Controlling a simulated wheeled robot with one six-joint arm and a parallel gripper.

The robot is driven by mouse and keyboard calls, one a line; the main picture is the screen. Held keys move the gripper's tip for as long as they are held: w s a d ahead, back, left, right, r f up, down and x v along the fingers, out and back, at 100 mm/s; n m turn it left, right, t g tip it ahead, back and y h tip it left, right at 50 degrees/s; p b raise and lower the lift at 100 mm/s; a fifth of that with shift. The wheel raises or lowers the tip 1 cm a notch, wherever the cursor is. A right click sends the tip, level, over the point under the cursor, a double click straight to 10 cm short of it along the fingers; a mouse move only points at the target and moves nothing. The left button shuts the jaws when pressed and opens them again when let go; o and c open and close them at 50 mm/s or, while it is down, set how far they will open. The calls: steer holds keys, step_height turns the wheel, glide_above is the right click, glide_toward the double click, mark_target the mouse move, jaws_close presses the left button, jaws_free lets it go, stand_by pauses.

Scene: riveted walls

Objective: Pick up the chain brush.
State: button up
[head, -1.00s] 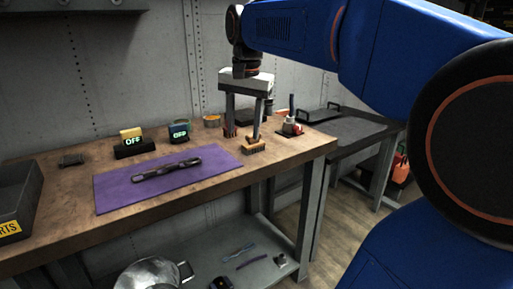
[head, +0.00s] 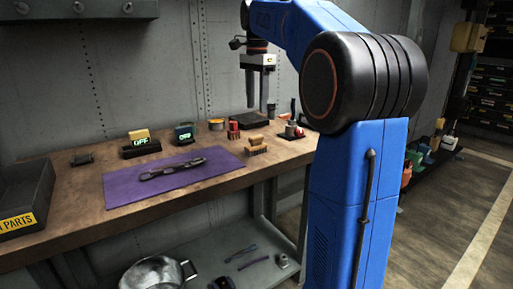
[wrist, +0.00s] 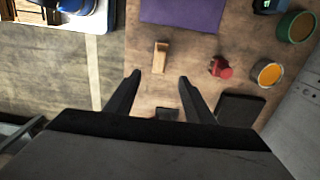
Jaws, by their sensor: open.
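The chain brush, as I take it, is a small wooden-backed brush (head: 256,145) with bristles down, standing on the workbench right of the purple mat. In the wrist view it (wrist: 160,57) lies just beyond the fingertips, roughly in line with the gap between them. My gripper (head: 258,107) is open and empty, above the bench with fingers pointing down. In the wrist view the fingers (wrist: 160,77) are spread apart with nothing between them. The gripper touches nothing that I can see.
A red object (head: 234,130) stands close behind the brush. The purple mat (head: 125,191) bears a dark chain-like bar (head: 172,169). A dark flat block (wrist: 240,109) and an orange-topped round tin (wrist: 269,74) are near the gripper. A parts bin (head: 22,200) stands at left.

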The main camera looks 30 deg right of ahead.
mark_target(256, 135)
step_height(256, 135, down, 14)
steer(key=shift+a+r, duration=0.1)
steer(key=c, duration=1.2)
